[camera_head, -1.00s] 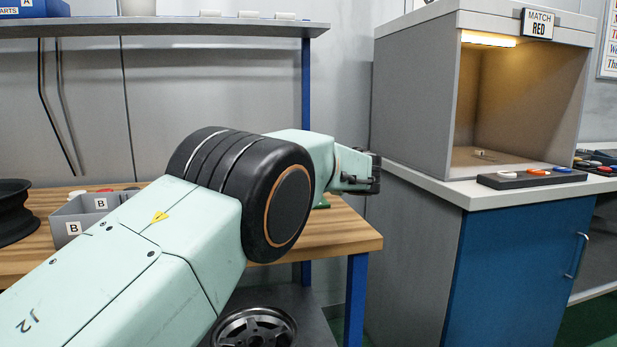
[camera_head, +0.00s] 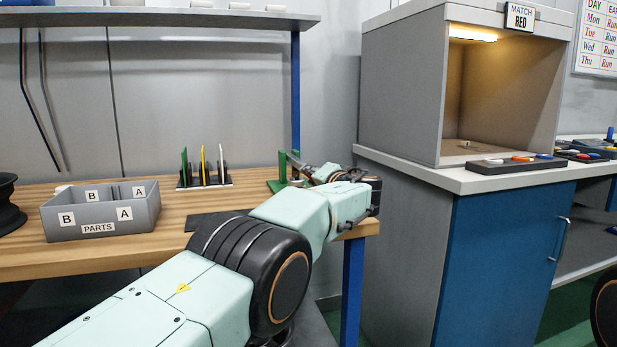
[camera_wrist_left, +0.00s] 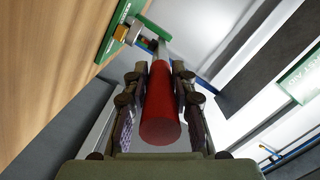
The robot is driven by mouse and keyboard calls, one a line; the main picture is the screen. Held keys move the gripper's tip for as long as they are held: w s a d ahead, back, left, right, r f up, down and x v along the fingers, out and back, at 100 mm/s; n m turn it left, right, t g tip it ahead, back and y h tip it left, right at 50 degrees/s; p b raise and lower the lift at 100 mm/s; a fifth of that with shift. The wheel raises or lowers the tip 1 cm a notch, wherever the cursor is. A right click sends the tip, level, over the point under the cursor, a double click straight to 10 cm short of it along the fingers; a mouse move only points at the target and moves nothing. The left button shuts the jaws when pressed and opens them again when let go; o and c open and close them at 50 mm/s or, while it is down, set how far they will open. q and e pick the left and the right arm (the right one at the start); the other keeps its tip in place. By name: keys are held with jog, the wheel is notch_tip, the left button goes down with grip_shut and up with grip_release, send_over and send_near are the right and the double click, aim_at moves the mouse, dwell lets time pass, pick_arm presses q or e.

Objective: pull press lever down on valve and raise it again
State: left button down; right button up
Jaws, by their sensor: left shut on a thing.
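The press (camera_head: 277,184) shows as a green base and upright at the right end of the wooden bench in the head view. Its green body (camera_wrist_left: 116,32) is also at the top of the left wrist view. The lever has a red cylindrical grip (camera_wrist_left: 161,108) on a metal rod, pointing toward the wrist camera. My left gripper (camera_head: 320,173) reaches over the bench's right end beside the press. In the left wrist view its fingers (camera_wrist_left: 158,78) lie on both sides of the red grip, shut on it. The red grip cannot be made out in the head view. My right gripper is not in view.
A grey parts bin (camera_head: 98,229) and a rack with upright coloured cards (camera_head: 204,181) stand on the bench (camera_head: 165,202). A grey cabinet with a light booth (camera_head: 400,90) stands close to the right. A shelf (camera_head: 160,17) hangs above the bench.

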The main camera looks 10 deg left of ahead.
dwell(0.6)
pick_arm(q)
jog(key=c, duration=1.1)
grip_release()
